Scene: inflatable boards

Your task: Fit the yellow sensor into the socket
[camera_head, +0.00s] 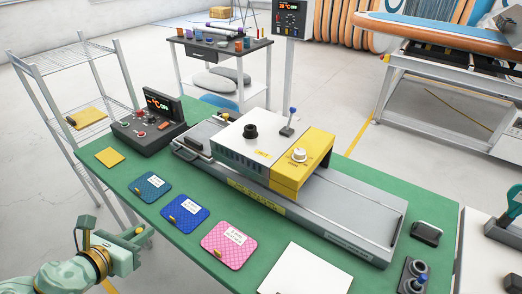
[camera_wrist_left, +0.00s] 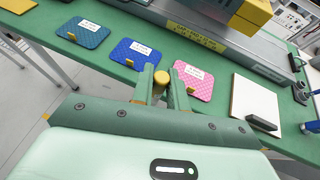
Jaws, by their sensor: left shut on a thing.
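My left gripper (camera_head: 143,236) is at the lower left in the head view, off the front edge of the green table. In the left wrist view its two green fingers (camera_wrist_left: 161,92) are shut on the yellow sensor (camera_wrist_left: 161,77), whose round yellow end shows between them. Most of the sensor is hidden by the fingers. The grey machine (camera_head: 345,215) with a white and yellow housing (camera_head: 310,157) stands on the table. I cannot make out which opening is the socket. My right gripper is out of view.
Teal (camera_head: 150,187), blue (camera_head: 185,213) and pink (camera_head: 229,245) pads lie along the table's near side, with a white panel (camera_head: 305,272) to their right. A black console (camera_head: 148,125) stands at the far left end. A wire shelf (camera_head: 85,95) stands left of the table.

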